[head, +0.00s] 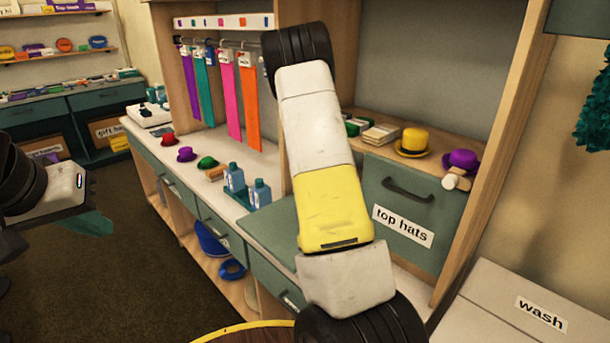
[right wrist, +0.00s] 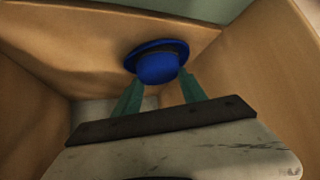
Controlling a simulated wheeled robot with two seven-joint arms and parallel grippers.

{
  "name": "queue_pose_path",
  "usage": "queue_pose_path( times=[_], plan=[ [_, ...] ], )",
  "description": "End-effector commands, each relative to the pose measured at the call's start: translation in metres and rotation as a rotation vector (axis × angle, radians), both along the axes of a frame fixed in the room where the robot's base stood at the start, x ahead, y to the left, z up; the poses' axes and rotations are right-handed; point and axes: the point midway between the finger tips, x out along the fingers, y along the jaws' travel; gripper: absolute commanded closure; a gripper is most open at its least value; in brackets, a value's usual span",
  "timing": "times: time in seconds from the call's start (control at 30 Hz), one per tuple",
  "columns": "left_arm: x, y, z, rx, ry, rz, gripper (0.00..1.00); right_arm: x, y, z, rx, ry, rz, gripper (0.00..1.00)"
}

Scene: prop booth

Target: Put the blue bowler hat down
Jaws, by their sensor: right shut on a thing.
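The blue bowler hat (right wrist: 157,65) shows in the right wrist view, its brim toward the top and its rounded crown toward me. My right gripper (right wrist: 160,92) is shut on it, one green finger on each side of the crown. Tan, wood-like walls surround the hat; I cannot tell whether it touches them. In the head view my right arm crosses the middle, and its gripper and the held hat are not visible. My left gripper (head: 95,222) is at the left over the dark floor, away from the counter; its fingers overlap, so its opening is unclear.
A counter (head: 262,160) holds small hats and blue bottles (head: 260,193). A yellow hat (head: 412,142) and a purple hat (head: 462,160) sit above the "top hats" drawer (head: 400,212). A "wash" box (head: 500,310) is lower right. Blue round things (head: 232,270) lie on a low shelf.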

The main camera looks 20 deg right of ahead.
Motion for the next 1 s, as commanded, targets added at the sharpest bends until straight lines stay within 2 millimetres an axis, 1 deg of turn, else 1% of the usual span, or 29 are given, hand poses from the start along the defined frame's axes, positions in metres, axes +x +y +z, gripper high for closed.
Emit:
queue_pose_path(
  times=[0.07,0.1,0.17,0.2,0.23,0.5,0.63,0.77,1.0],
  plan=[
    [0.000,0.000,0.000,0.000,0.000,0.000,1.00,0.000,0.000,0.000,0.001,0.002,0.000,0.95],
    [0.000,0.000,0.000,0.000,0.000,0.000,1.00,0.000,0.001,-0.001,0.001,0.002,0.000,0.47],
    [0.000,0.000,0.000,0.000,0.000,0.000,1.00,0.000,0.001,-0.001,0.001,0.002,0.001,0.35],
    [0.000,0.000,0.000,0.000,0.000,0.000,1.00,0.000,0.001,0.000,0.001,0.002,0.001,0.28],
    [0.000,0.000,0.000,0.000,0.000,0.000,1.00,0.000,0.001,0.000,0.001,0.002,0.001,0.26],
    [0.000,0.000,0.000,0.000,0.000,0.000,1.00,-0.001,0.001,0.000,0.000,0.001,0.001,0.26],
    [0.000,0.000,0.000,0.000,0.000,0.000,1.00,-0.004,0.005,0.006,0.000,0.000,0.001,0.26],
    [0.000,0.000,0.000,0.000,0.000,0.000,1.00,-0.015,0.015,0.021,0.002,-0.001,0.004,0.26],
    [0.000,0.000,0.000,0.000,0.000,0.000,1.00,-0.041,0.037,0.055,0.002,-0.001,0.005,0.26]
  ],
)
